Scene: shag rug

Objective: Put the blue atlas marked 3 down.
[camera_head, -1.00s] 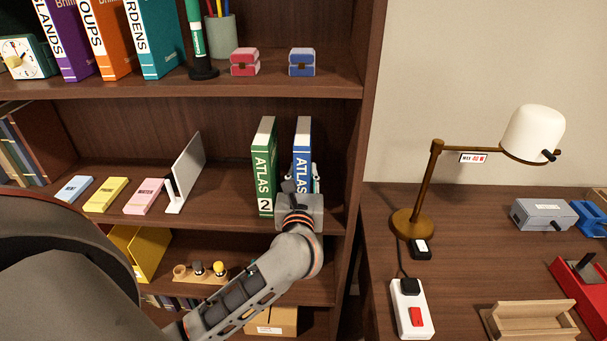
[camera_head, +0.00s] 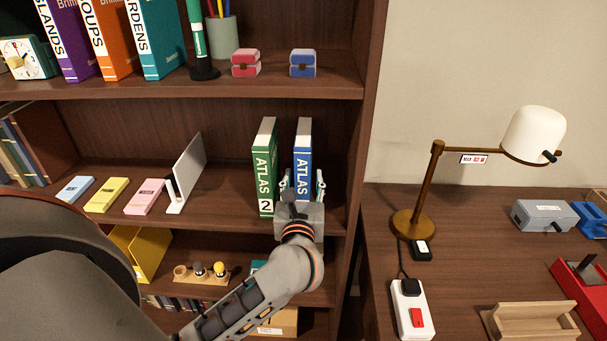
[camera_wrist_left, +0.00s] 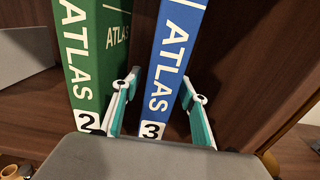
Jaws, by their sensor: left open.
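The blue atlas (camera_head: 303,150) stands upright on the middle shelf; its mark 3 shows at the foot of its spine in the left wrist view (camera_wrist_left: 168,75). The green atlas (camera_head: 264,165) marked 2 stands just left of it, with a gap between them; it also shows in the left wrist view (camera_wrist_left: 92,60). My left gripper (camera_head: 303,186) is open, its fingers (camera_wrist_left: 160,100) apart on either side of the lower blue spine. It hides the foot of the blue atlas in the head view. My right gripper is not in view.
The shelf's side wall (camera_head: 352,150) is close on the right. A desk with a lamp (camera_head: 428,190) stands beyond it.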

